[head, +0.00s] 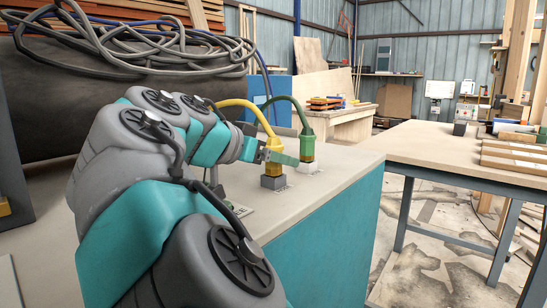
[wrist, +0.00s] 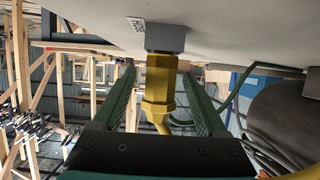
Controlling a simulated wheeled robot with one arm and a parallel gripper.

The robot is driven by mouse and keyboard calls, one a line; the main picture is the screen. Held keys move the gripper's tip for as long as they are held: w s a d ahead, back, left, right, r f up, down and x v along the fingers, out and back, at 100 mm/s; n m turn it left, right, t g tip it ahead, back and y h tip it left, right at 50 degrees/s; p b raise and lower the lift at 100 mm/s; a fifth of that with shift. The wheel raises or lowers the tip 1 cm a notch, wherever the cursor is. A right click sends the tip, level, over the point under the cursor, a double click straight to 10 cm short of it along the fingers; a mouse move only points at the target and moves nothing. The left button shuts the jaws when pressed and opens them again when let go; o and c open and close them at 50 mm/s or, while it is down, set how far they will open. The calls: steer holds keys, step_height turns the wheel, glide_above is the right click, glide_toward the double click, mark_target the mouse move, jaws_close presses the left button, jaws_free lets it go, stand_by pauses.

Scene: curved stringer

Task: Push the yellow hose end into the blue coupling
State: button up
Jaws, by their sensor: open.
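The yellow hose end (head: 273,143) stands upright at the top of a small grey block (head: 273,182) on the light worktop. In the wrist view the yellow hose end (wrist: 159,82) meets the grey block (wrist: 166,38); I cannot tell how deep it sits. My gripper (head: 279,157) is at the yellow hose end. In the wrist view my gripper (wrist: 158,88) is open, with one green finger on each side of the yellow fitting and gaps between. I see no plainly blue coupling; the block under the yellow end looks grey.
Coiled grey hoses (head: 130,45) lie on a dark tank at the back left. A second table (head: 440,145) with planks stands to the right.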

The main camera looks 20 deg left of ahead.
jaws_close()
stand_by(0.5)
